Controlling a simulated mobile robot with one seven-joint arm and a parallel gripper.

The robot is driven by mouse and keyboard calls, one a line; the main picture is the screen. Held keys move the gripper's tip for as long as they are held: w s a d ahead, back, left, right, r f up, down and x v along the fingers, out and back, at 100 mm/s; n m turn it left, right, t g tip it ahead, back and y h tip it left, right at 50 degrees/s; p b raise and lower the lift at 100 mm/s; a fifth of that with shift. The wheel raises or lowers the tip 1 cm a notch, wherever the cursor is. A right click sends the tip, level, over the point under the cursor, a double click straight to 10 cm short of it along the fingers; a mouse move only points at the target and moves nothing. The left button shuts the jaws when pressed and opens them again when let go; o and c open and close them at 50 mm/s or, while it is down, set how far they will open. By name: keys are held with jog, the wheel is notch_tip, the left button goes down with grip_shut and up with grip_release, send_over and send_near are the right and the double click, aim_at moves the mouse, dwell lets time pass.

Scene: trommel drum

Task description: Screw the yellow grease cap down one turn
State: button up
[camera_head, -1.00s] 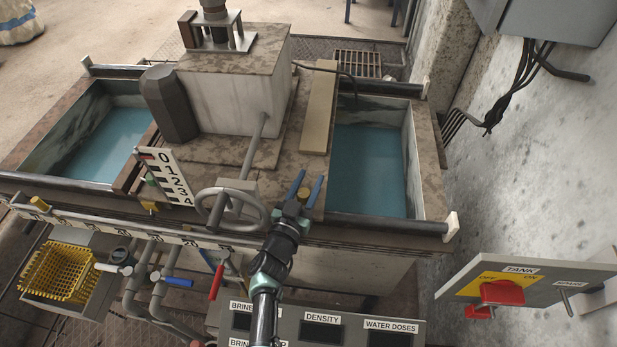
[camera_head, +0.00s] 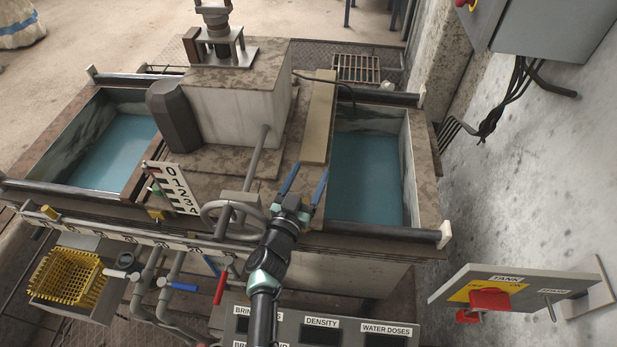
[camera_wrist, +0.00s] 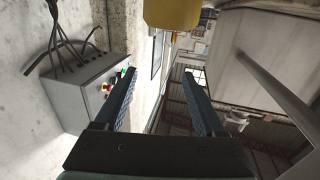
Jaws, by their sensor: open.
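A yellow cap (camera_wrist: 172,14) shows at the top edge of the wrist view, cut off by the frame. It lies beyond and above my fingertips, not between them. I cannot make it out in the head view, where my gripper covers that spot. My gripper (camera_head: 310,169) is open and empty, its blue fingers spread apart over the deck edge beside the right basin. Its two fingers also show in the wrist view (camera_wrist: 158,75) with a clear gap. Another yellow cap (camera_head: 48,211) sits on the front rail at the far left.
A grey handwheel (camera_head: 231,217) stands just left of my gripper. A tan board (camera_head: 318,120) lies beyond it. The blue-filled right basin (camera_head: 367,175) is to the right. A TANK switch panel (camera_head: 510,290) projects at lower right.

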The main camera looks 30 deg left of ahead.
notch_tip(320, 180, up, 4)
jog(key=shift+f+p, duration=0.25)
jog(key=shift+p, duration=0.5)
jog(key=shift+f, duration=0.1)
